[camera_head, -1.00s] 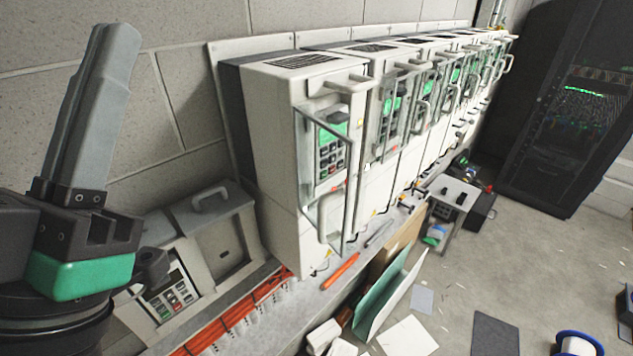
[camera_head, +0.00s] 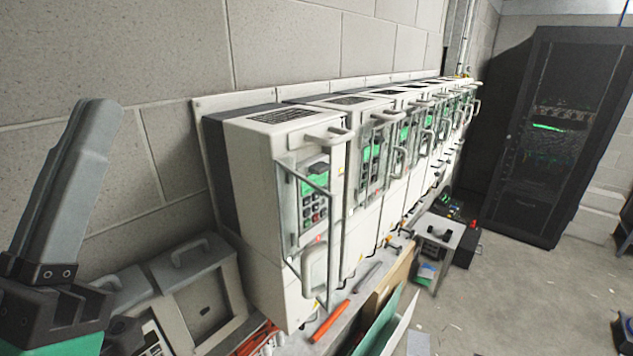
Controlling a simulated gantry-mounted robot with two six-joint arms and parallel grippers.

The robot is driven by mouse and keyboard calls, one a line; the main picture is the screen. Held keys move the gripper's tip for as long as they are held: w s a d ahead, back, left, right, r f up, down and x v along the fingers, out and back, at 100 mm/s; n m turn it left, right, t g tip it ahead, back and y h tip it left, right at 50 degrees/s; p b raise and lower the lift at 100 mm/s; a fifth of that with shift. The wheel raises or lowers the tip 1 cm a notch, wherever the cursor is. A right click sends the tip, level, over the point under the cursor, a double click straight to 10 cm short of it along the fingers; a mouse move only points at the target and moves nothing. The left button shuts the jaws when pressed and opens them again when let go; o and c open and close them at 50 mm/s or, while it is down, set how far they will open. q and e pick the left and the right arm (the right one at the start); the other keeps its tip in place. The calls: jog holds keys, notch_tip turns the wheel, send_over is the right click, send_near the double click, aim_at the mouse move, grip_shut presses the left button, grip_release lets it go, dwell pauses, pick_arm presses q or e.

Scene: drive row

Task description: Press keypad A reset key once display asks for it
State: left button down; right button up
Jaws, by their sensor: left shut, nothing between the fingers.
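A row of white drive cabinets (camera_head: 250,165) runs along the wall. The nearest has a keypad (camera_head: 312,208) with dark and red keys under a green display (camera_head: 315,181); its text is too small to read. A clear framed cover with a grey handle (camera_head: 308,270) stands in front of this keypad. Another keypad (camera_head: 155,346) shows partly on a grey unit at the lower left, cut by the frame edge. I cannot read which keypad is A. My left gripper (camera_head: 98,110) is shut and empty at the left, pointing up, apart from the cabinets. My right gripper is out of view.
An orange-handled tool (camera_head: 330,321) lies on the ledge below the cabinets. A small white table (camera_head: 440,232) stands by the row's far part. A black server rack (camera_head: 550,130) stands at the back right. The floor (camera_head: 510,290) at the right is mostly clear.

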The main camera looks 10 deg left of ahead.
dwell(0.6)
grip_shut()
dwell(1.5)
